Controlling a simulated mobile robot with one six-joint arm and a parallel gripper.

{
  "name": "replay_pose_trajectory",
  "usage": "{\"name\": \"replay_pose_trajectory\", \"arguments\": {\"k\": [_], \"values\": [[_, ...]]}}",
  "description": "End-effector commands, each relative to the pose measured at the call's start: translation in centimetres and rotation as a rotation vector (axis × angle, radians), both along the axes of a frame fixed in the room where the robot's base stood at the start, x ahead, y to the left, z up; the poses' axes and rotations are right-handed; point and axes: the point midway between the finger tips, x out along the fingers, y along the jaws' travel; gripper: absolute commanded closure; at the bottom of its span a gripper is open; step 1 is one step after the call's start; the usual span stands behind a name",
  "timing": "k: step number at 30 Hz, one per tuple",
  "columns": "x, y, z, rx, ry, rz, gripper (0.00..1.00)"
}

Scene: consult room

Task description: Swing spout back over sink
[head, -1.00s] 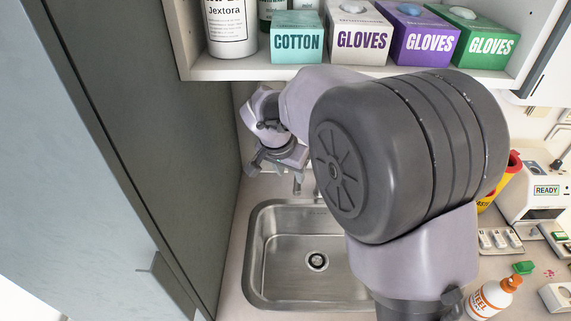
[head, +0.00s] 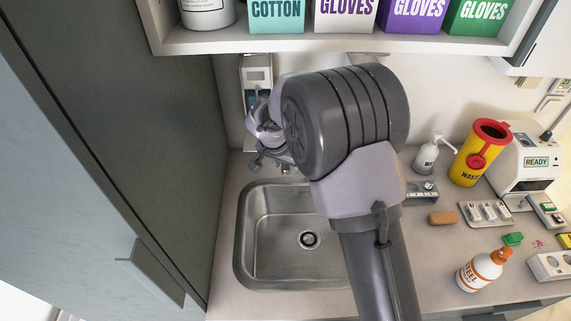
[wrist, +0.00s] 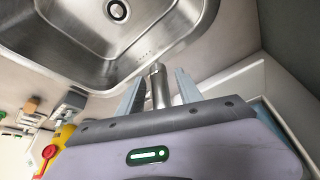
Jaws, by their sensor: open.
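The steel sink (head: 243,235) is set in the counter below my arm and is empty. In the wrist view the sink (wrist: 75,55) fills the upper left. The metal spout (wrist: 158,88) shows in the wrist view between my two fingers, its end close to the sink rim. In the head view only a small bit of the spout (head: 286,169) shows behind the sink. My gripper (head: 270,161) is open at the back left of the sink. In the wrist view its fingers (wrist: 159,92) stand apart on either side of the spout. The tap's base is hidden.
A grey cabinet (head: 110,130) stands close on the left. A shelf (head: 330,43) with boxes hangs above. A soap pump (head: 427,155), yellow waste bin (head: 478,155) and orange-white bottle (head: 482,272) stand right of the sink.

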Motion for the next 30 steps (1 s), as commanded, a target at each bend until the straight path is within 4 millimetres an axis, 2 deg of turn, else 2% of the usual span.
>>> {"name": "replay_pose_trajectory", "arguments": {"k": [1, 6, 7, 30], "values": [[-0.01, 0.00, 0.02, 0.000, 0.000, 0.000, 0.64], [-0.01, 0.00, 0.03, 0.000, 0.000, 0.000, 0.97], [-0.01, 0.00, 0.03, 0.000, 0.000, 0.000, 1.00], [-0.02, 0.01, 0.06, 0.000, 0.000, 0.000, 1.00]]}}
